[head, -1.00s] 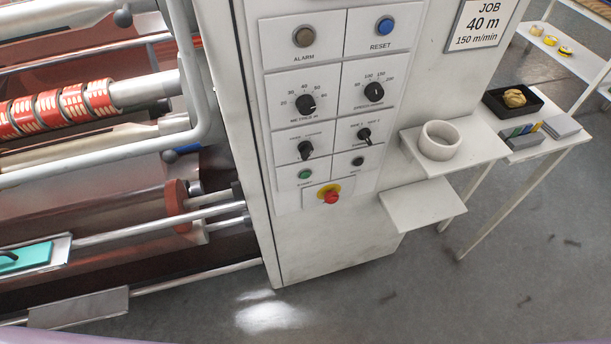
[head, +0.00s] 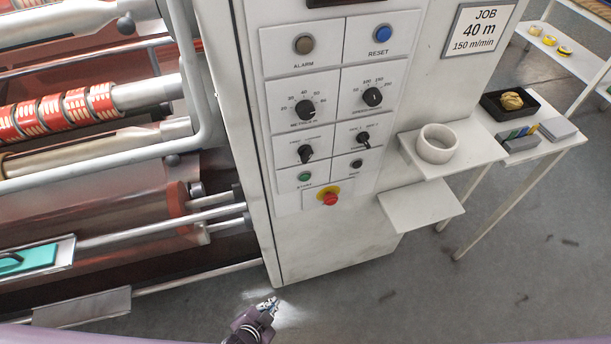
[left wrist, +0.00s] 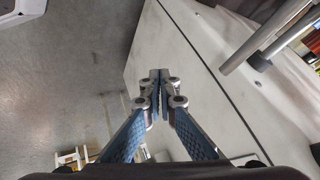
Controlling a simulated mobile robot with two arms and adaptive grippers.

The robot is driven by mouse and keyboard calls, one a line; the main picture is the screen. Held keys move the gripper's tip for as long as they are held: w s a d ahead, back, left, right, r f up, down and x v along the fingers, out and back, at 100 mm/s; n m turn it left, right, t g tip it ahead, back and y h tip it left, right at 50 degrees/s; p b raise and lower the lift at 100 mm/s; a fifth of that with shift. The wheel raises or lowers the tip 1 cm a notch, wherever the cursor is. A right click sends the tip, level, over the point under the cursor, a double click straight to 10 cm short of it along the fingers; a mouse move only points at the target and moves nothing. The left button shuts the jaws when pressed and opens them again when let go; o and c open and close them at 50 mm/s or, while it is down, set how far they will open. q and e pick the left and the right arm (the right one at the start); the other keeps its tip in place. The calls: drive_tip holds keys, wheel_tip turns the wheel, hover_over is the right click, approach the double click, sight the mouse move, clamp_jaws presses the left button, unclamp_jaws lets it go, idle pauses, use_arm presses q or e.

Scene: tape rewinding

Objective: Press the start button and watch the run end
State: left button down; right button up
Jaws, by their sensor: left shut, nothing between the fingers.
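The control panel (head: 286,213) stands on the front of a white cabinet. Its green start button (head: 304,177) sits at the lower left of the panel, above the red emergency knob (head: 330,198) on its yellow ring. A black button (head: 356,163) is to the right of the green one. My left gripper (head: 270,303) is low in front of the cabinet, below the panel and apart from it. In the left wrist view its fingers (left wrist: 159,76) meet at the tips, with nothing between them. My right gripper is in neither view.
The winding machine (head: 100,300) with red printed rolls (head: 76,105) fills the left. Two white shelves stick out right of the panel; a white ring (head: 438,143) rests on the upper one. A side table with a black tray (head: 490,107) stands farther right.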

sight(305, 178)
use_arm(q)
drive_tip(key=w+d+r+m+t+h, duration=0.1)
drive_tip(key=w+d+r+m+t, duration=0.1)
drive_tip(key=r, duration=0.9)
drive_tip(key=w+d+r+m+t+h+p, duration=0.1)
drive_tip(key=w+d+r, duration=0.3)
drive_tip(key=r, duration=0.7)
drive_tip(key=w+d+r+m+t+h, duration=0.2)
drive_tip(key=d+r, duration=0.4)
drive_tip(key=r, duration=0.5)
drive_tip(key=shift+w+d+m+t, duration=0.4)
drive_tip(key=shift+w+m+t, duration=0.2)
drive_tip(key=shift+w+m, duration=0.3)
drive_tip(key=shift+p, duration=0.3)
drive_tip(key=w+a+p, duration=0.1)
drive_tip(key=w+a, duration=0.1)
drive_tip(key=w, duration=0.6)
drive_tip(key=shift+w+a, duration=0.2)
drive_tip(key=shift+a, duration=0.2)
drive_tip(key=shift+w+a, duration=0.1)
drive_tip(key=shift+w, duration=0.3)
